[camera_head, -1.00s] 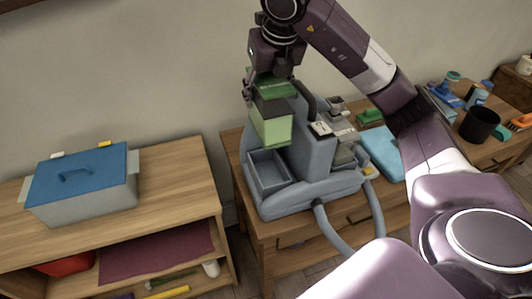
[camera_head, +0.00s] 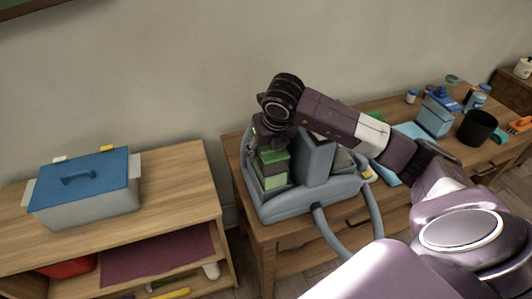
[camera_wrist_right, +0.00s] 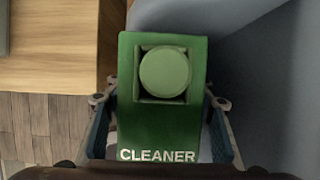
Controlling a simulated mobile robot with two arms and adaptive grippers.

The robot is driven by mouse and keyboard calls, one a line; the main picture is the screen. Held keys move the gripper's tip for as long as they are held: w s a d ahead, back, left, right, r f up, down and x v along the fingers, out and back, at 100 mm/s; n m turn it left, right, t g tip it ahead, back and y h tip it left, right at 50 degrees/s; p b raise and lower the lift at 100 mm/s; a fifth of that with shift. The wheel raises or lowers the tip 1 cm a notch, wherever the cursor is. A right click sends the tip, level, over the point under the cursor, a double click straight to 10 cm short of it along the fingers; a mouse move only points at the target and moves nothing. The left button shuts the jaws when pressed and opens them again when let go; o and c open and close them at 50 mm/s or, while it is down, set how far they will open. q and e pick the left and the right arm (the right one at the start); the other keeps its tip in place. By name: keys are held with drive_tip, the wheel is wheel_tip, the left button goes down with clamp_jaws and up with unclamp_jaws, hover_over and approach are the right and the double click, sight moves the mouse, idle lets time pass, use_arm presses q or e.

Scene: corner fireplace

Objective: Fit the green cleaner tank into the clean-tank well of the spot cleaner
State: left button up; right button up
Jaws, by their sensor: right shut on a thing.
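The green cleaner tank (camera_head: 273,170) sits low in the left-hand well of the grey-blue spot cleaner (camera_head: 300,205) in the head view. Its lower part is hidden by the well's walls; I cannot tell whether it rests on the bottom. In the right wrist view, the dark green top of the tank (camera_wrist_right: 160,120) shows a round light green cap and the word CLEANER. My right gripper (camera_wrist_right: 160,125) has its fingers on both sides of the tank and is shut on it. It also shows in the head view (camera_head: 270,145) above the tank. My left gripper is not in view.
A grey bin with a blue lid (camera_head: 85,190) stands on the left wooden shelf unit. Hoses (camera_head: 330,235) hang from the cleaner's front. A black cup (camera_head: 478,126), a spray bottle (camera_head: 437,112) and small items stand to the right on the table.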

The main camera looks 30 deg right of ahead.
sight(268, 160)
drive_tip(key=shift+f, duration=0.65)
drive_tip(key=shift+f, duration=0.1)
drive_tip(key=o, duration=1.7)
drive_tip(key=shift+c, duration=0.2)
drive_tip(key=b+v, duration=0.1)
drive_tip(key=v, duration=1.1)
drive_tip(key=shift+s, duration=0.15)
